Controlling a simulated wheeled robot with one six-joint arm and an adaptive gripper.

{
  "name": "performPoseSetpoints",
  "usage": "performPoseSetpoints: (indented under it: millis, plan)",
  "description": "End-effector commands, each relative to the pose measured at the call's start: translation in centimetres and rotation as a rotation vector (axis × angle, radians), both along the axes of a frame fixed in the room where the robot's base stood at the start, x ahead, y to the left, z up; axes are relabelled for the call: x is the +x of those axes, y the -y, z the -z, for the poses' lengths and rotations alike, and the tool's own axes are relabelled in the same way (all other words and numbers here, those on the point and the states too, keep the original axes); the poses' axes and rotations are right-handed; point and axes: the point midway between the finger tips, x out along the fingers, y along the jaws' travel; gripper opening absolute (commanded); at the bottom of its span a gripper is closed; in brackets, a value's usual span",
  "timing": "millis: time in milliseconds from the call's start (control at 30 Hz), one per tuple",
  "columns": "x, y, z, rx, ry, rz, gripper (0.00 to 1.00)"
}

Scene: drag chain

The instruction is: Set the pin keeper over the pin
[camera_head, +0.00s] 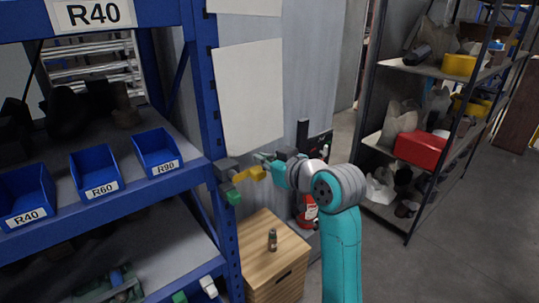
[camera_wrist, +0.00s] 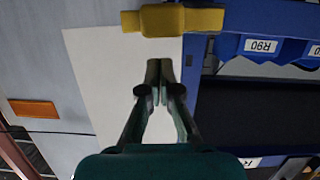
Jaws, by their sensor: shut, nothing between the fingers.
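A yellow part (camera_head: 250,173), which looks like the pin keeper, sits at a grey block (camera_head: 227,168) on the blue rack post. A small green piece (camera_head: 233,197) hangs below the block. In the wrist view the yellow part (camera_wrist: 172,20) lies across the top, beyond my fingertips. My gripper (camera_head: 259,157) is beside the yellow part, at its upper right in the head view. In the wrist view my gripper (camera_wrist: 159,69) has its fingertips together and empty, with a gap to the yellow part. I cannot make out the pin.
Blue bins labelled R40 (camera_head: 27,196), R60 (camera_head: 96,172) and R90 (camera_head: 158,153) stand on the blue rack at left. A shelf with a red bin (camera_head: 422,148) is at right.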

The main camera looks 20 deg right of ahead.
Motion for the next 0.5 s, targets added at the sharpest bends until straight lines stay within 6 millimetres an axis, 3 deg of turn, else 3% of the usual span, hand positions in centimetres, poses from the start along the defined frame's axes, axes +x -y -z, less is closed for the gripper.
performPoseSetpoints:
  millis: [200, 500]
  plan:
    - [0.0, 0.1, 1.6, 0.001, 0.001, -0.001, 0.0]
    - [0.0, 0.1, 1.8, 0.001, 0.002, -0.001, 0.0]
